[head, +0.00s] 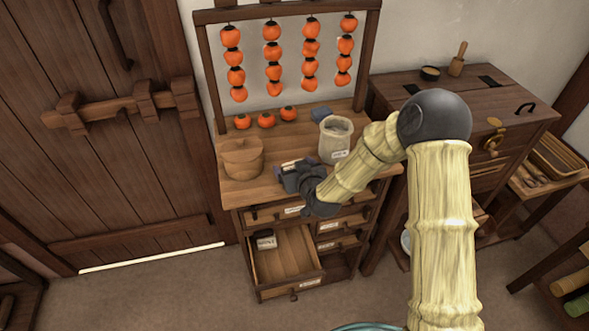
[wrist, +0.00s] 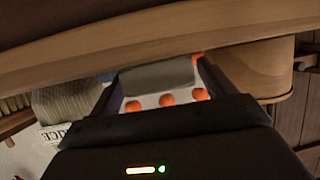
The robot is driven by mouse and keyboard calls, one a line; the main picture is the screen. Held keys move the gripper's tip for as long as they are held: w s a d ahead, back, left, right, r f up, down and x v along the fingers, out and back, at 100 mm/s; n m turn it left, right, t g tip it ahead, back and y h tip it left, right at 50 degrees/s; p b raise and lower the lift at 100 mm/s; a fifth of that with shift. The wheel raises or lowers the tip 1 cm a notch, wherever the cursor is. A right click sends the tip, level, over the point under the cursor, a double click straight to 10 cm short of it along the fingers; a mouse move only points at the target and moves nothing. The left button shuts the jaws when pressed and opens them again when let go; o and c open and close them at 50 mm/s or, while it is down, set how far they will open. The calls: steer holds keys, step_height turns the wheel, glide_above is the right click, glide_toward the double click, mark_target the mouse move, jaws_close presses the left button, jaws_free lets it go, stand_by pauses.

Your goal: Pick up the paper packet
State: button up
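The paper packet, a small greyish block (wrist: 158,78), sits between the fingertips of my gripper (wrist: 157,82) in the wrist view. It spans the gap and appears to touch both fingers. In the head view my gripper (head: 292,172) is low over the front of the cabinet top (head: 262,190); only a thin pale strip of the packet shows between the dark fingers. The wrist view is upside down, with the wooden top along its upper part. I cannot tell whether the packet still rests on the top.
A round wooden tub (head: 242,158) stands left of my gripper and a labelled sack (head: 335,140) to its right. Three persimmons (head: 266,120) and a blue-grey item (head: 322,114) lie behind. Below, an open drawer (head: 285,262) holds a dark labelled item (head: 265,239).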

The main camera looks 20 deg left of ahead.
steer(key=c, duration=0.8)
steer(key=shift+r, duration=0.1)
step_height(320, 180, up, 10)
steer(key=shift+f+b, duration=0.1)
steer(key=shift+b, duration=0.2)
